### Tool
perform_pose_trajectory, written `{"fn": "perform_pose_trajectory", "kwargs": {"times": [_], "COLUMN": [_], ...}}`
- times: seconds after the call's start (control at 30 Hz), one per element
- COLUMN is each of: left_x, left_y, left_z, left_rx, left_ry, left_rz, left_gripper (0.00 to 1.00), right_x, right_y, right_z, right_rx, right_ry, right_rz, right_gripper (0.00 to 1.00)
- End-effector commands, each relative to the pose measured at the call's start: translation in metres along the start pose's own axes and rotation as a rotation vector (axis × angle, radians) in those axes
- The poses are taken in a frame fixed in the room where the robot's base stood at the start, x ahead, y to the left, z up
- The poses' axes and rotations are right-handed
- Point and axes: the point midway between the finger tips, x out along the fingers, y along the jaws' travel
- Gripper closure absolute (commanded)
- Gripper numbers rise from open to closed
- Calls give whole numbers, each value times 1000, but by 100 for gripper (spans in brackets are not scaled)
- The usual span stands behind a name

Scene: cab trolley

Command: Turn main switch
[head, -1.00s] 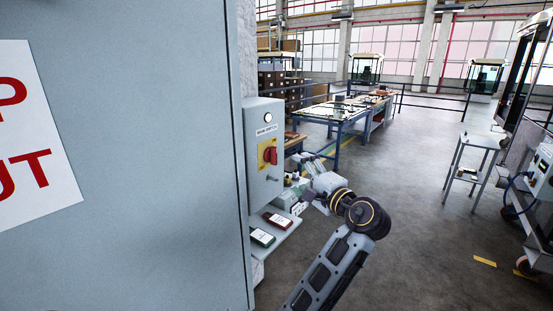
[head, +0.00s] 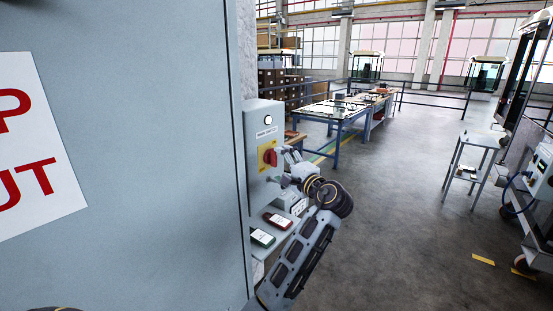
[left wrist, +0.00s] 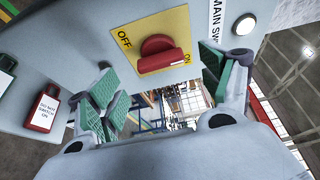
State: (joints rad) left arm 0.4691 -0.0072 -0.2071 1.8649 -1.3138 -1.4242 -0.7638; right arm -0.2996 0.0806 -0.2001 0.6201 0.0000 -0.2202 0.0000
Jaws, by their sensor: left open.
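The main switch is a red rotary knob (head: 270,157) on a yellow plate (head: 263,165), set in a grey box (head: 262,120) with a label and a white lamp above. In the left wrist view the red knob (left wrist: 160,54) lies between the words OFF and ON, its white mark towards ON. My left gripper (head: 286,157) is close in front of the knob. In the left wrist view its green-padded fingers (left wrist: 165,80) are spread apart on either side of the knob, with nothing between them; contact does not show.
A shelf below the box holds a green tag (head: 262,237) and a red tag (head: 278,221). A large grey cabinet (head: 130,150) with a sign fills the left.

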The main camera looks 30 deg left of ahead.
Motion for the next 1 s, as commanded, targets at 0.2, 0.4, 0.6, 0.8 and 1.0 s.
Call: {"fn": "perform_pose_trajectory", "kwargs": {"times": [0.2, 0.4, 0.6, 0.8, 1.0], "left_x": [27, 41, 44, 44, 44], "left_y": [-2, -1, 0, 0, 0], "left_z": [0, 0, 0, 0, 0], "left_rx": [0, 0, 0, 0, -1], "left_ry": [-1, -1, 0, 0, 0], "left_rz": [-1, 0, 0, 1, 1], "left_gripper": [21, 21, 21, 23, 49], "right_x": [-7, -9, -9, -9, -9], "right_y": [-2, -2, -2, -2, -2], "right_z": [-1, -1, -1, -1, 0], "right_rx": [1, 1, 1, 1, 1], "right_ry": [0, 0, 0, 0, 0], "right_rz": [-2, -3, -3, -2, -2], "right_gripper": [100, 100, 100, 100, 100]}}
